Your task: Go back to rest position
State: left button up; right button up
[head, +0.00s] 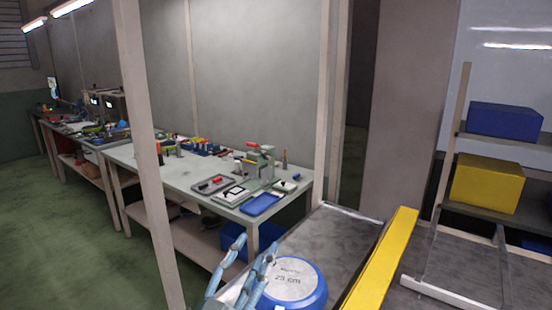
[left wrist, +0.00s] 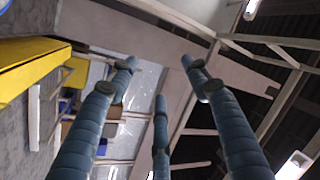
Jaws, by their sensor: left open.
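My left gripper (head: 250,272) is at the bottom of the head view, its blue-grey fingers spread and empty. In the left wrist view the same gripper (left wrist: 158,72) shows three fingers apart with nothing between them, pointing towards the roof and shelf. A round blue pan (head: 318,299) with a white face marked "25 cm" lies on the grey conveyor (head: 325,240), at its near end. The gripper is just left of the pan and covers part of its left edge; I cannot tell whether they touch. My right gripper is not in view.
A yellow rail (head: 385,262) runs along the conveyor's right side. A shelf at right holds a blue box (head: 503,121) and a yellow box (head: 487,182). A workbench (head: 150,165) with tools stands behind left, beside a post (head: 140,110). Green floor (head: 75,240) is open at left.

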pick_arm(q)
jog(key=s+a+f+n+g+y, duration=0.4)
jog(key=a+f, duration=0.3)
jog(key=f, duration=0.4)
jog(key=s+a+f+n+g+y, duration=0.35)
jog(key=a+f, duration=0.25)
jog(key=f, duration=0.4)
jog(key=s+a+f+n+g, duration=0.15)
jog(key=s+f+g, duration=0.35)
jog(key=s, duration=0.6)
jog(key=s+a+f+g, duration=0.2)
jog(key=s+f+g, duration=0.2)
jog(key=s+f, duration=0.55)
notch_tip(320, 180, down, 24)
jog(key=s, duration=0.3)
jog(key=s+a+f+g, duration=0.2)
jog(key=s+f, duration=1.5)
jog(key=shift+a, duration=0.3)
jog(key=shift+s, duration=0.1)
